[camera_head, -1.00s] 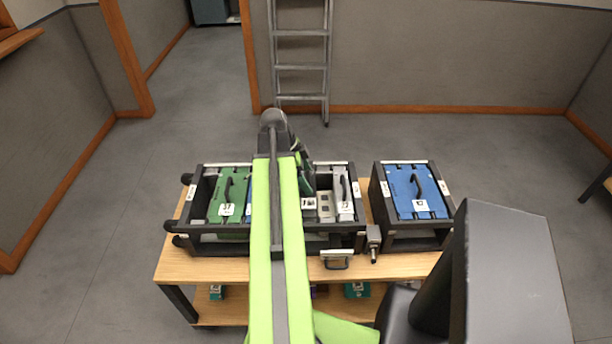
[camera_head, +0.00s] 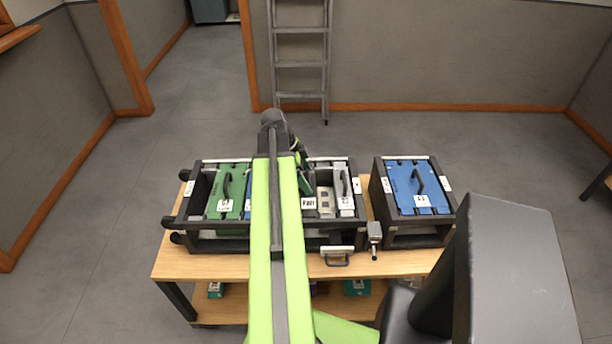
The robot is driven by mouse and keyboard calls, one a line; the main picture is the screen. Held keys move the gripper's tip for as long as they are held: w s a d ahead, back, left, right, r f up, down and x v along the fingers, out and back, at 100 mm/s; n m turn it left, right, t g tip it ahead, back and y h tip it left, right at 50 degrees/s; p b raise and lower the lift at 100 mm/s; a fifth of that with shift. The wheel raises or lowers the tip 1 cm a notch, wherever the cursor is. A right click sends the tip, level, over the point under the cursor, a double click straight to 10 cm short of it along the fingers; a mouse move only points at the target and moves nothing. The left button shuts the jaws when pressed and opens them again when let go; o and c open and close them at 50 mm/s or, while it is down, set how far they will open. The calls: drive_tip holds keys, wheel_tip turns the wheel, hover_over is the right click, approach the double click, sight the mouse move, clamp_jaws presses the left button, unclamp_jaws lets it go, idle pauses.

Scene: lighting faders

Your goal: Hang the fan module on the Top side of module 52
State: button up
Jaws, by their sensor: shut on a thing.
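My gripper (camera_head: 303,172) is mostly hidden behind my own green arm, above the middle of the black rack (camera_head: 205,245). It is shut on what appears to be the fan module, of which a white label (camera_head: 309,202) with unclear lettering shows just right of the arm. Most of that module is hidden. In the rack, a green module (camera_head: 226,186) with a dark handle stands at the left. A sliver of a blue module shows beside the arm. A light grey module (camera_head: 346,190) stands at the right. The module numbers are too small to read surely, so I cannot tell which is 52.
A separate black box (camera_head: 390,240) with a blue handled module (camera_head: 410,180) stands right of the rack on the wooden table (camera_head: 200,264). A narrow gap separates them. A grey latch-like part (camera_head: 374,236) stands at the gap. A ladder (camera_head: 301,60) leans at the back wall.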

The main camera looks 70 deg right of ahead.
drive_tip(key=shift+f, duration=0.2)
drive_tip(key=o, duration=1.9)
drive_tip(key=shift+o, duration=0.2)
drive_tip(key=s+d+r+p+v, duration=0.1)
drive_tip(key=s+p+v, duration=0.1)
drive_tip(key=p+v, duration=2.1)
drive_tip(key=shift+r, duration=0.45)
drive_tip(key=shift+a, duration=0.15)
